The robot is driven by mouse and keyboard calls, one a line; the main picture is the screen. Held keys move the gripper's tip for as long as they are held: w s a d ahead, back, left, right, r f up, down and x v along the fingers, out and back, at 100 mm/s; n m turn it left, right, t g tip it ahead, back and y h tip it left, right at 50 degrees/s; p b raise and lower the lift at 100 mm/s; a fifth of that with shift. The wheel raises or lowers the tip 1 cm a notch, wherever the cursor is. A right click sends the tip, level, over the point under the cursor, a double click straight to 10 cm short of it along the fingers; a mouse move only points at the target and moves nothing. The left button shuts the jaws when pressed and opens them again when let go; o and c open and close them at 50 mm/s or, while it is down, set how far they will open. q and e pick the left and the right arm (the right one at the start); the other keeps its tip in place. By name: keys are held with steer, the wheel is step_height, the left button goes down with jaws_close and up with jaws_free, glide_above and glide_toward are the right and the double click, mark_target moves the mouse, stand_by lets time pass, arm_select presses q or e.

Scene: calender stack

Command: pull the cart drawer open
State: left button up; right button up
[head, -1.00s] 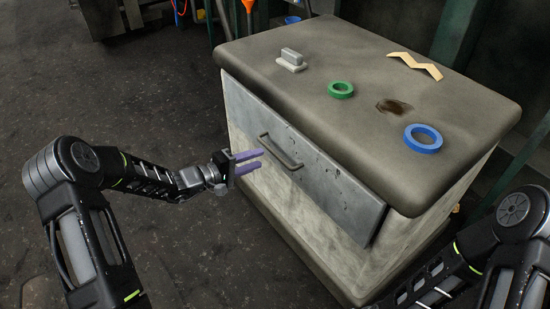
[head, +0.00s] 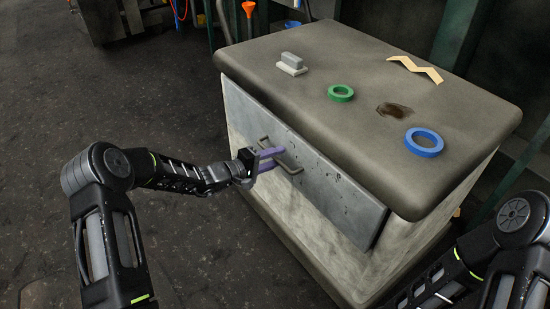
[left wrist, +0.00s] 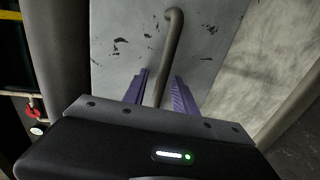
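The cart (head: 300,225) has a grey drawer front (head: 335,190) on its left-facing side, close against the body with no visible opening. A bar handle (head: 292,166) sticks out from the drawer front; it also shows in the left wrist view (left wrist: 173,40). My left gripper (head: 279,155) is at the handle, its purple fingers open on either side of the bar. In the left wrist view the bar runs between the fingers (left wrist: 160,88), with a gap showing. Contact cannot be told. My right gripper is not in view.
On the cart top (head: 300,95) lie a grey block on a light base (head: 292,63), a green ring (head: 340,93), a blue ring (head: 424,142) and a tan zigzag piece (head: 415,68). The dark floor (head: 180,110) left of the cart is clear.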

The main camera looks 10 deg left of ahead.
arm_select(q)
steer(key=shift+c, duration=0.3)
jaws_close()
stand_by(1.1)
